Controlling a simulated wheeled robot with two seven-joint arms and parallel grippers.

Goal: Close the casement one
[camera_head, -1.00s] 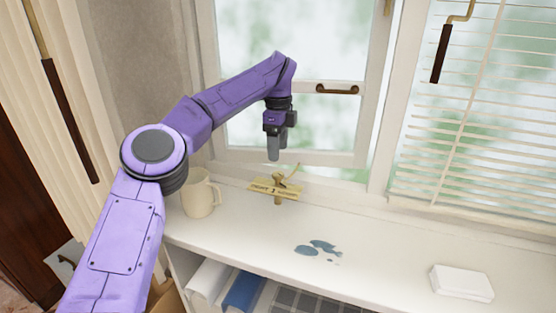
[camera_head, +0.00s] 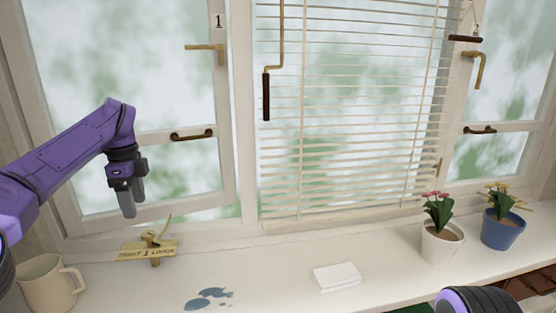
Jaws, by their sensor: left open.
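Casement one (camera_head: 225,120) is the left window sash, with a "1" label (camera_head: 218,20) and a brass handle (camera_head: 205,47) high on its right stile. A dark brown pull (camera_head: 192,135) sits on its cross rail. The sash stands ajar: its lower rail slants away from the frame, and a gap shows along its right and bottom edges. My left gripper (camera_head: 127,200) is open and empty, pointing down in front of the lower pane. A brass stay screw with a plate reading "TIGHT 1 LOOSE" (camera_head: 148,249) is on the sill below. My right gripper is out of view.
A cream mug (camera_head: 48,284) stands at the left of the sill (camera_head: 290,260). A blue puddle (camera_head: 208,298) and a white box (camera_head: 336,277) lie on it. A white pot (camera_head: 440,243) and a blue pot (camera_head: 502,230) stand right. Blinds (camera_head: 350,120) cover the middle window.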

